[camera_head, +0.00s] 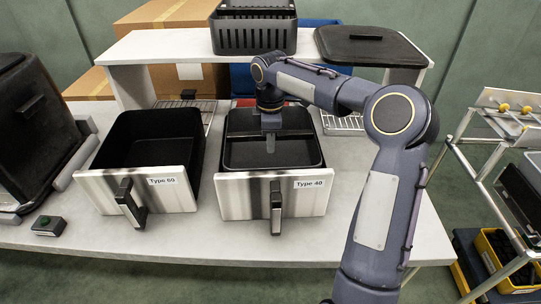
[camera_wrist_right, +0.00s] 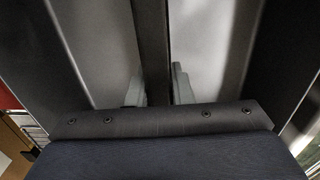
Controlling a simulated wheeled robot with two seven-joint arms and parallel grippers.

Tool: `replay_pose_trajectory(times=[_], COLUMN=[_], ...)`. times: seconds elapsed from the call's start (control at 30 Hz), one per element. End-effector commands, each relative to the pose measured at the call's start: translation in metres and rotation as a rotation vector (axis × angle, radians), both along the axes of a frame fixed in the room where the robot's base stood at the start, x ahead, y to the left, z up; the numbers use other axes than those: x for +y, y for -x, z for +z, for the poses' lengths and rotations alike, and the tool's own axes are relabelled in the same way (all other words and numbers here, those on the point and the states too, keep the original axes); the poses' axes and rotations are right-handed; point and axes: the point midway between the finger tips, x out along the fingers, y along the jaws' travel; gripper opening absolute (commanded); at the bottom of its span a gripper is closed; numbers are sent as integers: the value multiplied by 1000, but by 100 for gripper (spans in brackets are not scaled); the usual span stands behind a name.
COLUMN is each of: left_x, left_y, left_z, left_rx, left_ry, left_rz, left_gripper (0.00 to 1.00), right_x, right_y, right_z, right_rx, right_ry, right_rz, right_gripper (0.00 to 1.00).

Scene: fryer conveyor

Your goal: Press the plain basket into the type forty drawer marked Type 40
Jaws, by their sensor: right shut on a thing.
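The Type 40 drawer (camera_head: 240,198) stands on the table with a metallic front, a white label and a dark handle. A black basket (camera_head: 300,152) sits inside it, with a bar across its middle; how deep it is seated I cannot tell. My right gripper (camera_head: 270,145) reaches down into the drawer from above. In the right wrist view its fingers (camera_wrist_right: 158,88) stand on both sides of the dark bar (camera_wrist_right: 152,45) between two light grey floor areas, shut on it. My left gripper is not in view.
The Type 60 drawer (camera_head: 95,187), black inside, stands to the left. A slotted black basket (camera_head: 253,34) and a black lid (camera_head: 365,44) lie on the raised shelf (camera_head: 170,45) behind.

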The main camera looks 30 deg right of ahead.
Motion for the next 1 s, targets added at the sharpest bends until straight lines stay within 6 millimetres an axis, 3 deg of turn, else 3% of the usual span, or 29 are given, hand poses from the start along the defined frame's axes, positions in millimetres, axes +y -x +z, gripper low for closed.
replay_pose_trajectory(times=[0.17,0.43,0.83,0.87,1.0], left_x=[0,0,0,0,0], left_y=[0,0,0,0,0], left_z=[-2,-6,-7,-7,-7], left_rx=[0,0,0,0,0], left_ry=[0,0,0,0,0], left_rz=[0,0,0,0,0], left_gripper=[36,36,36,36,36], right_x=[0,0,0,0,0], right_y=[0,0,0,0,0], right_z=[-10,-47,-51,-51,-51], right_rx=[-1,-1,-2,-1,0], right_ry=[0,0,0,0,-1], right_rz=[-1,-1,-1,-1,-1], right_gripper=[0,0,0,24,42])
